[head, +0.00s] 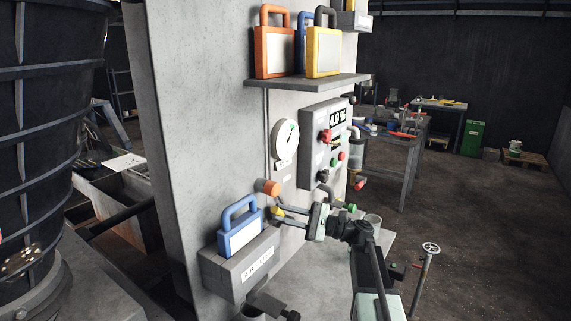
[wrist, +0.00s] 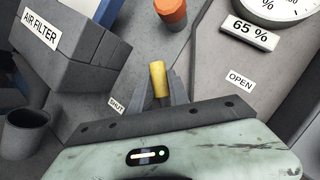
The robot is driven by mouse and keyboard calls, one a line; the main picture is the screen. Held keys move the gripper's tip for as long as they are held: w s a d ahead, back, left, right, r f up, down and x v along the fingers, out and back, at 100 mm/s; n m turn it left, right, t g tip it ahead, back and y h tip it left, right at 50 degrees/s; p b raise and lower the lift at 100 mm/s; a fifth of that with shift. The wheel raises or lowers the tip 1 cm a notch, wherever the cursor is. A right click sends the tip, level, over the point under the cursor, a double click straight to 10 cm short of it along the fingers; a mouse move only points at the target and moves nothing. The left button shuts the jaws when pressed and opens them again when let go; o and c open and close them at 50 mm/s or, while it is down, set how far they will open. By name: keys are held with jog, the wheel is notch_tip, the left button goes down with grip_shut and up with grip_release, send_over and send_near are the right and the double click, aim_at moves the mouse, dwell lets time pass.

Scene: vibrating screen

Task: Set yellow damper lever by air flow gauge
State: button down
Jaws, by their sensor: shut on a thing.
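The yellow damper lever's grip (wrist: 158,80) stands between the two fingers of my gripper (wrist: 166,92) in the wrist view. My gripper is shut on it. In the head view the yellow end (head: 277,212) shows at the tips of my gripper (head: 281,213), partly hidden by them. A SHUT label (wrist: 117,105) lies left of the lever and an OPEN label (wrist: 240,79) lies farther right. The round white air flow gauge (head: 286,138) is on the wall above, its needle pointing up and right. Its dial (wrist: 285,7) is cut off in the wrist view, above a "65 %" plate (wrist: 250,32).
An orange knob (head: 268,187) sticks out just above the lever. The grey AIR FILTER box (head: 243,268) is at left, under a blue-handled case (head: 239,227). A control box (head: 325,145) with buttons is right of the gauge. A shelf (head: 305,83) holds several cases.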

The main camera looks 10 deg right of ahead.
dwell(0.8)
jog(key=c, duration=1.6)
grip_release()
jog(key=shift+o, duration=0.2)
jog(key=s+d, duration=0.4)
jog(key=shift+s+d, duration=0.15)
jog(key=o, duration=0.3)
jog(key=b+v, duration=0.1)
jog(key=v, duration=0.5)
jog(key=shift+b, duration=0.3)
